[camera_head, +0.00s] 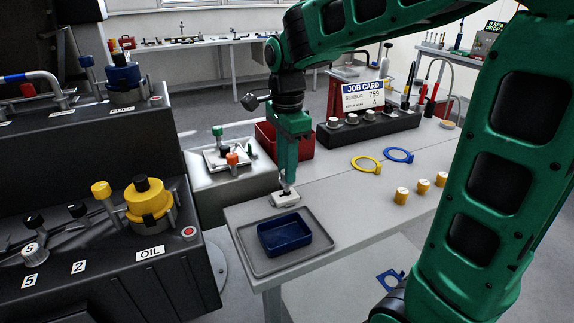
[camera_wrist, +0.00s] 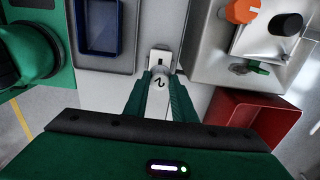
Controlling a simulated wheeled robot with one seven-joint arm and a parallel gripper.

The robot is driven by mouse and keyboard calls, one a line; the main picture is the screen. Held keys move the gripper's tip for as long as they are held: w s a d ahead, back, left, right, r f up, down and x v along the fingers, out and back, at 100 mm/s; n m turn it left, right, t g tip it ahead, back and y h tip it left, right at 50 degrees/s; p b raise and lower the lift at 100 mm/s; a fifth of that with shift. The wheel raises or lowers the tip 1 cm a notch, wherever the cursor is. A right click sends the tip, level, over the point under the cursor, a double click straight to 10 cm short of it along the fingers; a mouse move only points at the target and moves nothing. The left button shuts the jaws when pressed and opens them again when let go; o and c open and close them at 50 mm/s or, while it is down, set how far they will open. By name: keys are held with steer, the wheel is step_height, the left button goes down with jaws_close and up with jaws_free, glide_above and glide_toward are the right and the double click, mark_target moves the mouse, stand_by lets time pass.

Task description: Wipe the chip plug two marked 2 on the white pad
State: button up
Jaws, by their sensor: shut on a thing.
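My gripper (camera_head: 287,184) points down at the near left of the grey table. In the wrist view its two green fingers (camera_wrist: 161,92) are shut on a light plug marked 2 (camera_wrist: 160,82). The white pad (camera_head: 284,200) lies on the table right under the fingertips, and it also shows past the fingertips in the wrist view (camera_wrist: 161,56). A dark spot shows on the pad. The plug's lower end is at the pad; whether it touches cannot be told. In the head view the plug is mostly hidden by the fingers.
A grey tray (camera_head: 248,243) with a blue bin (camera_head: 284,238) sits just in front of the pad. A red bin (camera_head: 305,147) stands behind. A dark engine housing (camera_head: 150,275) with a yellow OIL cap (camera_head: 148,201) is left.

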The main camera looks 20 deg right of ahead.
steer(key=shift+a, duration=0.35)
steer(key=shift+a, duration=0.1)
steer(key=shift+a, duration=0.7)
steer(key=shift+d, duration=0.15)
steer(key=shift+d+f, duration=0.1)
steer(key=shift+d, duration=0.7)
steer(key=shift+d, duration=0.1)
steer(key=shift+d, duration=0.7)
